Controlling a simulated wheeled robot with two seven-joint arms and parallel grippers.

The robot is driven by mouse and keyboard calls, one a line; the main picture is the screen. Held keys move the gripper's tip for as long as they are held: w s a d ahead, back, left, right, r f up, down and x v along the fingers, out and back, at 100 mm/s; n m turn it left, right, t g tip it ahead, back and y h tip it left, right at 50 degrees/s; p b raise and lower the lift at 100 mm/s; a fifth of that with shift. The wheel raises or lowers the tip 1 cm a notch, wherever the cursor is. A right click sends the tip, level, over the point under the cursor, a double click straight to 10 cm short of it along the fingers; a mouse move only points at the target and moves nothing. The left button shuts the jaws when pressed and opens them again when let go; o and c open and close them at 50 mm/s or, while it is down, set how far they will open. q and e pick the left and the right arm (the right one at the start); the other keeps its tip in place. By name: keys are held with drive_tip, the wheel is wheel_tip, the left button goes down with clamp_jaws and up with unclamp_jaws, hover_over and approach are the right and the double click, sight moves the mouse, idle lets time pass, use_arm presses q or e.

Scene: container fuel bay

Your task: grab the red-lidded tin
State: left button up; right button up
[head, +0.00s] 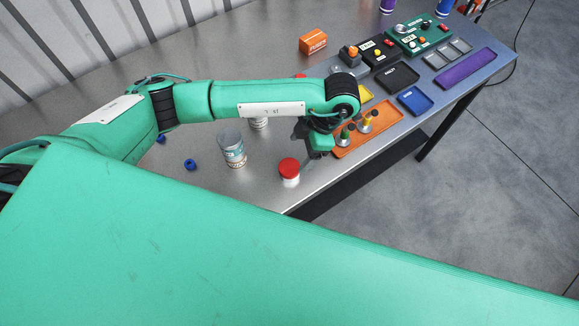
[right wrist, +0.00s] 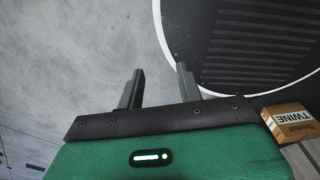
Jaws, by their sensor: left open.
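The red-lidded tin (head: 289,171), white with a red lid, stands upright near the front edge of the grey metal table. My left gripper (head: 306,143) is open, a little above and to the right of the tin in the head view, and apart from it. Its fingers are small and partly hidden by its own body. My right gripper (right wrist: 158,84) is open and empty in the right wrist view, with its two fingers apart over the floor, away from the table.
Another can (head: 259,123) is partly behind my left arm. An orange tray (head: 352,147) with small pegs lies to the right. A TWINE box (right wrist: 288,122) shows in the right wrist view.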

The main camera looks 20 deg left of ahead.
sight(290, 167)
use_arm(q)
drive_tip(key=x, duration=0.3)
drive_tip(key=shift+f, duration=0.2)
drive_tip(key=shift+s+a+f+p, duration=0.15)
drive_tip(key=shift+f+p, duration=0.05)
drive_tip(key=shift+p, duration=0.15)
drive_tip(key=p+x, duration=0.1)
drive_tip(key=x, duration=0.1)
drive_tip(key=p+x, duration=0.1)
drive_tip(key=p, duration=0.1)
drive_tip(key=shift+s+f, duration=0.3)
drive_tip(key=shift+s, duration=0.1)
drive_tip(key=shift+a+f, duration=0.15)
drive_tip(key=shift+f, duration=0.5)
use_arm(e)
drive_tip(key=r, duration=0.1)
drive_tip(key=w+r, duration=0.1)
drive_tip(key=r, duration=0.2)
drive_tip(key=shift+w+a, duration=0.25)
drive_tip(key=shift+a, duration=0.05)
use_arm(q)
drive_tip(key=c, duration=1.1)
use_arm(e)
drive_tip(key=shift+d, duration=0.2)
drive_tip(key=shift+f, duration=0.1)
